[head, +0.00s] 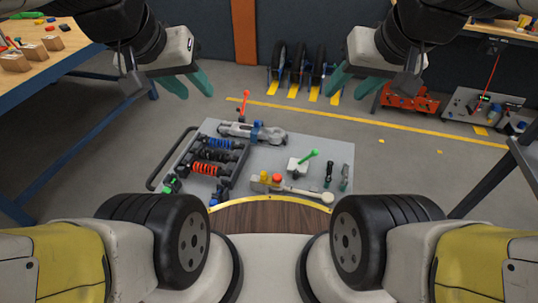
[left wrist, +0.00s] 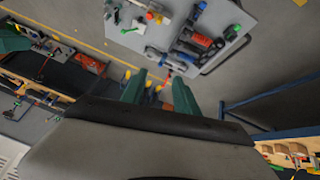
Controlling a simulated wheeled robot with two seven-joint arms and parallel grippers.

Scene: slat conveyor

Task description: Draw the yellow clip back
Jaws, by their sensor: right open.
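A small yellow piece (head: 264,176), which looks like the yellow clip, sits beside a red knob (head: 277,178) near the front edge of a grey board (head: 330,160). It is too small to tell its exact shape or position. My left gripper (head: 197,92) is open and empty, high at the upper left and well apart from the board. Its two teal fingers, spread apart, also show in the left wrist view (left wrist: 160,78). My right gripper (head: 345,92) is open and empty at the upper right, also apart from the board.
The board also holds red and blue coil-spring parts (head: 207,169), a grey clamp-like tool (head: 255,131), a green-handled part (head: 304,162) and a pale-ended lever (head: 310,194). A workbench (head: 70,62) stands at left. A dark table frame (head: 520,160) is at right.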

